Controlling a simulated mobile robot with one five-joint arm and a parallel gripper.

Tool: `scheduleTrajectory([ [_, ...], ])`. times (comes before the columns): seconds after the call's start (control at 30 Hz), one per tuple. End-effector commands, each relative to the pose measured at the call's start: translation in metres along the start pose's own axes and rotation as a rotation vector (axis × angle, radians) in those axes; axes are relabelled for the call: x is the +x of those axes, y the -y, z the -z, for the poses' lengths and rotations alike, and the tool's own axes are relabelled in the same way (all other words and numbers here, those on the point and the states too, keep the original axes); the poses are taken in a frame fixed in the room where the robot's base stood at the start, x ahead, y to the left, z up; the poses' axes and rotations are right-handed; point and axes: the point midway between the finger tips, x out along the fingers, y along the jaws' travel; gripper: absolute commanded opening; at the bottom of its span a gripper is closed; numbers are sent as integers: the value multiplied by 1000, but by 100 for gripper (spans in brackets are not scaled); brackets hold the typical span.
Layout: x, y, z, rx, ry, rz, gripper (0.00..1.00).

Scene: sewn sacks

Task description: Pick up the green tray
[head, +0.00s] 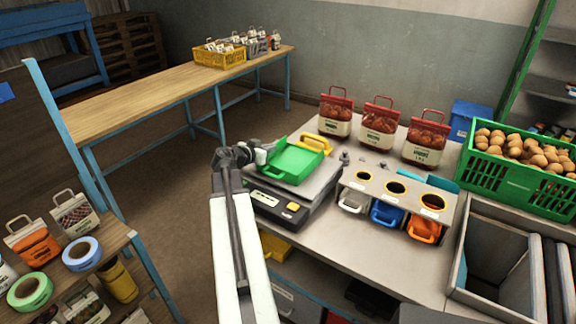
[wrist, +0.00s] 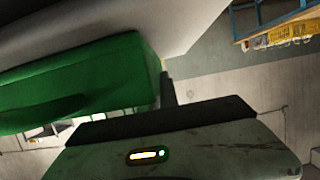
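The green tray (head: 294,164) sits on top of the dark scale (head: 268,207) on the packing table, in front of a yellow tray (head: 316,144). My gripper (head: 263,157) is at the tray's left edge, very close to it or touching. The green tray (wrist: 75,75) also fills the left of the wrist view at close range. The fingertips cannot be made out clearly in either view, so I cannot tell whether they are open or shut on the tray's edge. The tray looks roughly level on the scale.
Right of the scale stands a holder (head: 395,190) with white, blue and orange scoops below. Several red bags (head: 378,125) stand behind it. A green crate (head: 515,180) of potatoes is at the right. A wooden table (head: 170,90) with a yellow crate (head: 220,55) stands behind.

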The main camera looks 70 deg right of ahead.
Motion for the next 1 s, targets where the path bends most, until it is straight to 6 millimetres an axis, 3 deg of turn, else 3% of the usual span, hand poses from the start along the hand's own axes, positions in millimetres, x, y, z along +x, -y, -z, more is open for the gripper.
scheduleTrajectory([
  [0.67,-1,1,1,-1,0,1,0],
  [0.83,-6,1,15,-1,0,1,0],
  [1.0,-17,1,46,-1,0,1,0],
])
